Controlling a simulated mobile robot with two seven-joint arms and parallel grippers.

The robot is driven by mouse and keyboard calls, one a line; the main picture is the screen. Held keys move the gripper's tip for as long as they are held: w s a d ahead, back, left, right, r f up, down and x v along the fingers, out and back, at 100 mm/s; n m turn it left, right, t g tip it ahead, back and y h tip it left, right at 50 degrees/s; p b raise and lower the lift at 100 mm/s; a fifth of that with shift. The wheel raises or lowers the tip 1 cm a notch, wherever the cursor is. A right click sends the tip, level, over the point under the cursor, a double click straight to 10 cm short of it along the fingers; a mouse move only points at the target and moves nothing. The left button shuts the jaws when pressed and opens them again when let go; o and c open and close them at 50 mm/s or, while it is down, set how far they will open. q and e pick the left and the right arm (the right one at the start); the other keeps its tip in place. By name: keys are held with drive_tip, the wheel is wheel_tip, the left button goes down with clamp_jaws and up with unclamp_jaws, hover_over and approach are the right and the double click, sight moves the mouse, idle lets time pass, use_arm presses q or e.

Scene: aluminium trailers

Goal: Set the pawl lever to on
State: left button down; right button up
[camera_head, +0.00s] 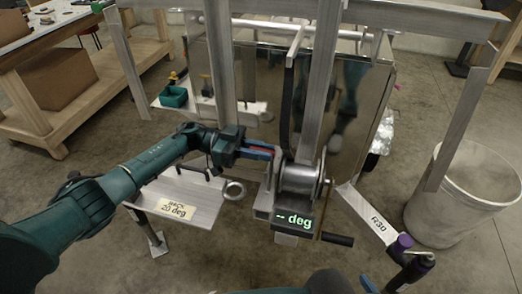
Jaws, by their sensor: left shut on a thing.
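My left gripper (262,152) reaches in from the left, its blue fingers shut on a small red piece, which appears to be the pawl lever (254,150), beside the winch. The fingers hide most of it, so its setting cannot be told. The metal winch drum (298,179) sits just right of the fingertips, on the upright post. A crank with a black handle (337,239) sticks out low on the right. Part of my right arm (327,283) shows at the bottom edge; the state of its gripper cannot be made out.
A display (294,219) below the drum reads "-- deg". A plate labelled 20 deg (182,203) stands left, with a metal ring (234,190) near it. A plate marked R30 (367,213), purple-capped parts (401,245) and a white bucket (455,205) are right. Trailer frame posts rise behind.

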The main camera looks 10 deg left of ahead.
use_arm(q)
drive_tip(key=c, duration=1.3)
unclamp_jaws()
use_arm(e)
drive_tip(key=shift+f, duration=0.1)
use_arm(q)
drive_tip(key=a+b, duration=0.1)
drive_tip(key=a, duration=0.3)
drive_tip(key=a+b, duration=0.1)
drive_tip(key=a, duration=0.3)
drive_tip(key=a+b, duration=0.2)
drive_tip(key=a, duration=0.3)
drive_tip(key=shift+w+a, duration=0.1)
drive_tip(key=shift+w, duration=0.2)
use_arm(e)
drive_tip(key=shift+w+a+f+m, duration=0.1)
drive_tip(key=shift+f+m, duration=0.1)
drive_tip(key=shift+f, duration=0.3)
drive_tip(key=shift+w+a+f+m, duration=0.1)
drive_tip(key=shift+f+m, duration=0.1)
drive_tip(key=shift+f, duration=0.3)
